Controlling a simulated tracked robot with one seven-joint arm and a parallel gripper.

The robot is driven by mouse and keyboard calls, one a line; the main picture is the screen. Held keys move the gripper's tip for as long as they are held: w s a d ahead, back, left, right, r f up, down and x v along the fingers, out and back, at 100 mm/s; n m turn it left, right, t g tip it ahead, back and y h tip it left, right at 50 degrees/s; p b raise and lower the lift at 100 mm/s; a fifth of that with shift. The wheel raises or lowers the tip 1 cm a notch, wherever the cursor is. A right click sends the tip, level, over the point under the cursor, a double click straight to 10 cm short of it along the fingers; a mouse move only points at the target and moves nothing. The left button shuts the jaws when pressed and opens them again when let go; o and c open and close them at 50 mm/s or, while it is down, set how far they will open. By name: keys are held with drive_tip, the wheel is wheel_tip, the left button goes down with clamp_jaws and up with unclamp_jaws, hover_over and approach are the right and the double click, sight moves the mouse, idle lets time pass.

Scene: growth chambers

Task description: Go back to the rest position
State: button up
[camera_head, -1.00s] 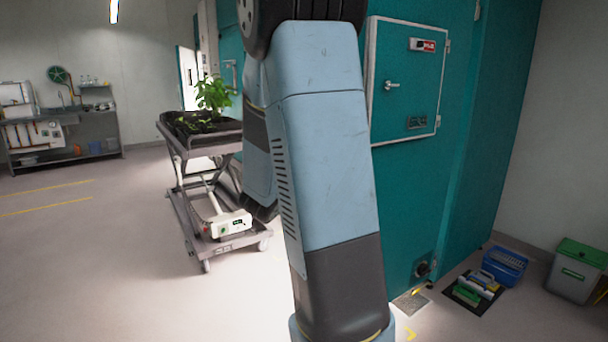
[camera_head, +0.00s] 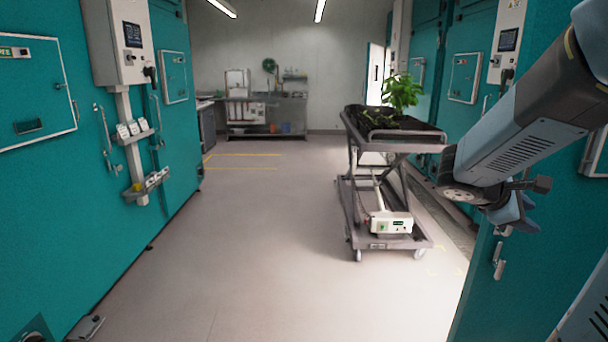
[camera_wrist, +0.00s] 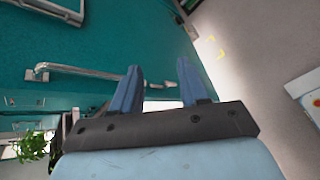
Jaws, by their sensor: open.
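My gripper (camera_wrist: 158,76) shows in the wrist view with two blue fingers apart and nothing between them. In the head view my arm comes in from the upper right, in front of the teal chamber wall on the right. Its end is folded and only partly visible there. In the wrist view a long metal handle (camera_wrist: 85,73) on a teal door appears behind the left finger; I cannot tell how far apart they are.
A grey trolley (camera_head: 383,187) with a leafy plant (camera_head: 403,91) stands right of centre. Teal chambers (camera_head: 50,200) line the left side. A workbench (camera_head: 262,112) is at the back wall. The floor (camera_head: 255,240) between the left chambers and trolley is clear.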

drive_tip(key=s+a+r+m+t+y, duration=0.1)
drive_tip(key=s+a+m+y, duration=0.2)
drive_tip(key=a, duration=0.4)
drive_tip(key=s+a+r+m+t+y, duration=0.1)
drive_tip(key=s+a+m+y, duration=0.2)
drive_tip(key=a, duration=0.5)
drive_tip(key=s+a+r+m+t+y, duration=0.1)
drive_tip(key=s+a+m+t+y, duration=0.1)
drive_tip(key=s+a+m+y, duration=0.2)
drive_tip(key=a+y, duration=0.2)
drive_tip(key=a, duration=0.2)
drive_tip(key=shift+a+m, duration=0.25)
drive_tip(key=shift+m, duration=0.15)
drive_tip(key=shift+d, duration=0.1)
